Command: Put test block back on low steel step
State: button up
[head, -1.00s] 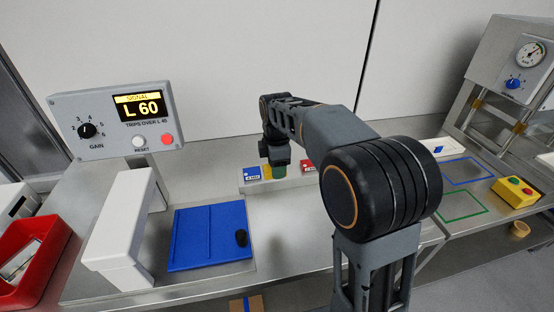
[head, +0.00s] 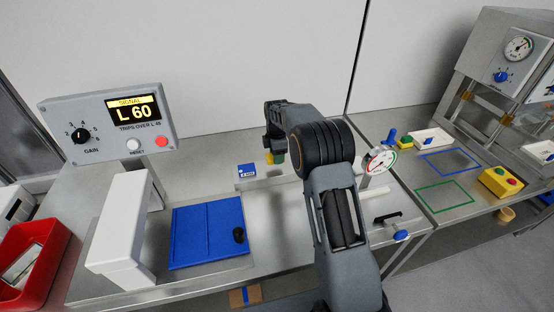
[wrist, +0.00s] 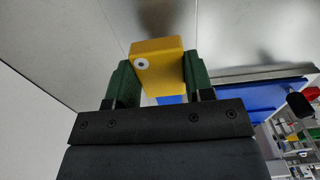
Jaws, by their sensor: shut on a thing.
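A yellow block (wrist: 165,70) with a white round dot is between the two green fingers of my gripper (wrist: 159,80) in the wrist view. The fingers are shut on its sides. In the head view, the yellow block (head: 269,158) shows small beside my gripper (head: 274,158), at the back of the bench. It is above the low steel step (head: 262,182); whether it touches the step I cannot tell. A blue labelled block (head: 247,170) stands on the step's left end. My arm hides the step's right part.
A white arch (head: 125,225) and a blue plate (head: 205,237) with a dark knob lie left of my arm. The signal box (head: 110,123) reads L 60. A dial gauge (head: 381,160) stands to the right. A red bin (head: 35,258) is at far left.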

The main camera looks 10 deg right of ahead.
aim_at(277, 166)
jog(key=shift+w+d+f, duration=0.1)
jog(key=shift+w+f, duration=0.15)
jog(key=shift+f, duration=0.15)
jog(key=shift+f+p, duration=0.65)
jog(key=shift+f, duration=0.8)
jog(key=shift+f, duration=0.15)
jog(key=o, duration=1)
